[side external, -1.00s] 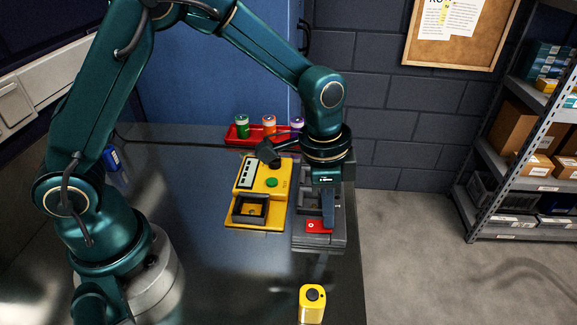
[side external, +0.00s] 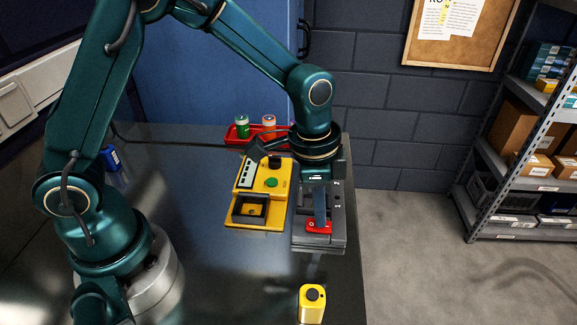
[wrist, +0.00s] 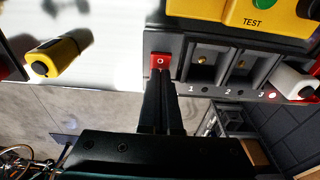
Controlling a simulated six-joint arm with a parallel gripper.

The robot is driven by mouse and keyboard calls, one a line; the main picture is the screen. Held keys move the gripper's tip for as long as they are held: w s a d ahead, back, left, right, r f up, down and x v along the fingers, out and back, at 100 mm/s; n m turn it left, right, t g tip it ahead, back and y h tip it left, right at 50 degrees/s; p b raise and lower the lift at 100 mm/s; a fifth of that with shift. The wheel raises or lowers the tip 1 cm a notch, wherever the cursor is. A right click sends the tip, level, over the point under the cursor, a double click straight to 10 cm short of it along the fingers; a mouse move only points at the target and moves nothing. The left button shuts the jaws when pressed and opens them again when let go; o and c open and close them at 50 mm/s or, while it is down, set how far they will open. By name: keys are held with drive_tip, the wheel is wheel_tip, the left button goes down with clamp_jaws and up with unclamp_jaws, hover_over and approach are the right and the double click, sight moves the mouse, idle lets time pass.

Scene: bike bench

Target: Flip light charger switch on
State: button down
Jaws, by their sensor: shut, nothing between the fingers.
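The light charger (side external: 320,245) is a dark grey unit at the right edge of the bench. Its red rocker switch (side external: 317,228) is at the near end; in the wrist view the switch (wrist: 160,61) shows a white "O". Bays numbered 1 and 2 look empty; a white and red light (wrist: 294,82) sits at bay 3, beside a small lit red lamp. My gripper (side external: 320,219) is shut and empty, pointing down at the switch. In the wrist view its fingertips (wrist: 160,78) are right at the switch's edge; I cannot tell if they touch.
A yellow tester (side external: 262,187) with a green button stands left of the charger. A yellow light (side external: 312,304) stands on the bench in front. A red tray (side external: 240,135) with coloured containers is behind. The bench's right edge is close; its left part is mostly clear.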

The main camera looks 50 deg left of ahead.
wheel_tip(320, 180, up, 14)
drive_tip(key=w+d, duration=0.1)
idle(0.7)
drive_tip(key=shift+w+d, duration=0.1)
wheel_tip(320, 180, up, 4)
drive_tip(key=r+n+t, duration=0.1)
drive_tip(key=t, duration=0.1)
hover_over(328, 224)
drive_tip(key=s+a, duration=0.2)
drive_tip(key=a, duration=0.1)
drive_tip(key=s+a+n+t, duration=0.1)
drive_tip(key=s+a+n, duration=0.15)
drive_tip(key=s, duration=0.25)
drive_tip(key=s+a+f+n+t+y, duration=0.1)
drive_tip(key=s+a+f+n, duration=0.3)
drive_tip(key=s+f+n, duration=0.1)
drive_tip(key=shift+s+f+t, duration=0.3)
drive_tip(key=shift+s+f, duration=0.6)
drive_tip(key=shift+s, duration=0.35)
